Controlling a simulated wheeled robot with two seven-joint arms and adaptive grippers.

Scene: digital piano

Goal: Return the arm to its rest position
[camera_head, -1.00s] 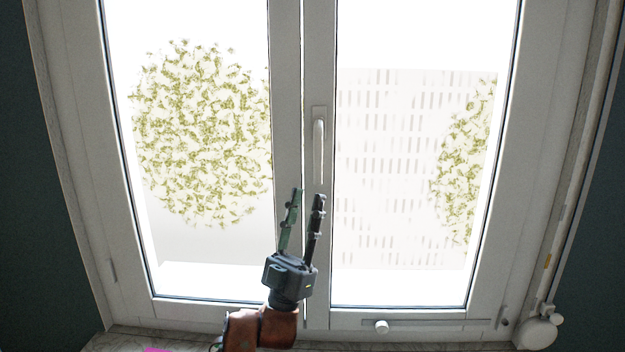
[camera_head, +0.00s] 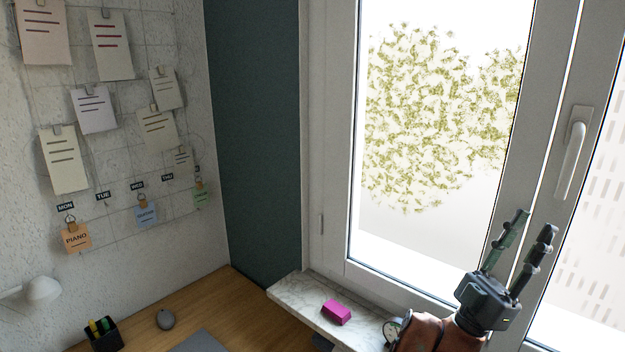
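My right gripper (camera_head: 518,243) is raised in front of the window at the lower right. Its two fingers point up and stand apart, with nothing between them. Its brown wrist and forearm come in from the bottom edge, over the marble sill. The window handle (camera_head: 573,148) is white and points down on the frame, above and to the right of the fingers; they look apart from it in the picture. My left gripper does not show.
A pink block (camera_head: 336,312) lies on the marble sill (camera_head: 292,291). Notes hang on a wall grid (camera_head: 110,190). A dial stands beside my forearm.

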